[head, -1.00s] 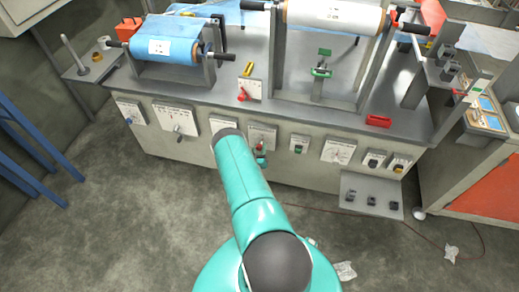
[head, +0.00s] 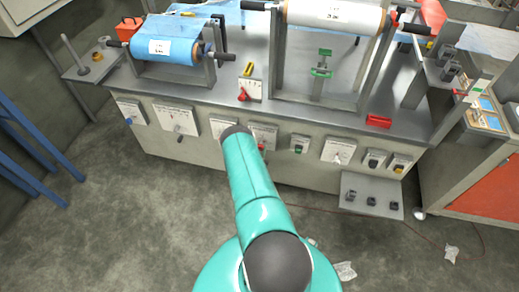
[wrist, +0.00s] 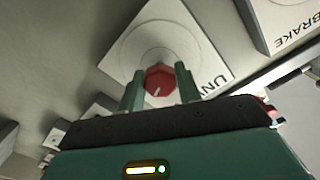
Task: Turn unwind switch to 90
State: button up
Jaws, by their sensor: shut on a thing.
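The unwind switch is a red knob (wrist: 160,80) with a white pointer line, on a pale plate (wrist: 160,28) whose visible lettering starts "UN". The line points down and slightly left in the wrist view. My gripper (wrist: 160,84) is shut on the knob, with one green finger at each side. In the head view the plate (head: 264,129) is on the bench's front panel. There my teal arm hides most of the gripper and the knob.
A plate marked BRAKE (wrist: 291,22) is close by in the wrist view. A small shelf (head: 371,203) juts out at right. The bench top (head: 300,110) carries film rolls (head: 166,49).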

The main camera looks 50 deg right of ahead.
jog(key=shift+a+m, duration=0.15)
jog(key=shift+m, duration=1.85)
jog(key=o, duration=1)
jog(key=shift+c, duration=0.2)
jog(key=v, duration=1.3)
jog(key=shift+s+a, duration=0.2)
jog(key=shift+a, duration=0.1)
